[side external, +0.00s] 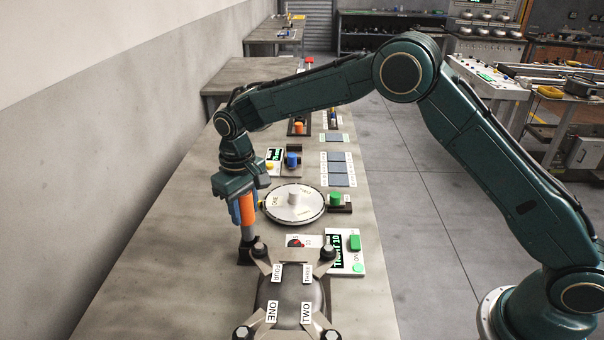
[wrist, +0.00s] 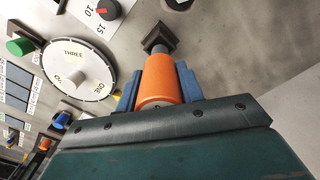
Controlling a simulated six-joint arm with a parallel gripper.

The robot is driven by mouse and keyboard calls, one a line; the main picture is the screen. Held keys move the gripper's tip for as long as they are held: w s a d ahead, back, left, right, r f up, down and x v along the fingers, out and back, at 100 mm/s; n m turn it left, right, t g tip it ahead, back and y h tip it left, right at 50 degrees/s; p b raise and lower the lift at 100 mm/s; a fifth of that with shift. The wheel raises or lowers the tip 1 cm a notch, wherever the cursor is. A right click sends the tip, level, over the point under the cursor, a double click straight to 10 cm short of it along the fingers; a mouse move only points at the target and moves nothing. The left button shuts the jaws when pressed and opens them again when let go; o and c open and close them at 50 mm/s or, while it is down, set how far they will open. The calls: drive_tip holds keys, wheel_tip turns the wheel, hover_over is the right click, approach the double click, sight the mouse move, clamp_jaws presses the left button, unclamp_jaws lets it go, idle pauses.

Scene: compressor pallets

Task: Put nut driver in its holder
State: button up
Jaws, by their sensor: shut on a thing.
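The nut driver has an orange handle (side external: 247,205) and a grey shaft that points down. My gripper (side external: 243,212) is shut on the handle, with a blue finger on each side. In the wrist view the orange handle (wrist: 160,82) sits between the blue fingers of my gripper (wrist: 158,90). A dark square holder (side external: 245,252) stands on the bench under the shaft. The holder also shows in the wrist view (wrist: 160,37), in line with the driver's tip. The lower shaft meets the holder in both views; I cannot tell how deep it sits.
A dark compressor (side external: 290,290) with clamp arms and numbered labels stands close in front. A white round dial (side external: 294,207) lies behind and to the right. A panel with a display and green buttons (side external: 345,252) is to the right. The bench (side external: 150,270) is clear on the left.

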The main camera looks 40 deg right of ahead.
drive_tip(key=shift+f, duration=0.55)
drive_tip(key=o, duration=1.2)
drive_tip(key=shift+r, duration=0.15)
wheel_tip(320, 180, up, 12)
drive_tip(key=shift+r, duration=0.45)
drive_tip(key=shift+r, duration=0.1)
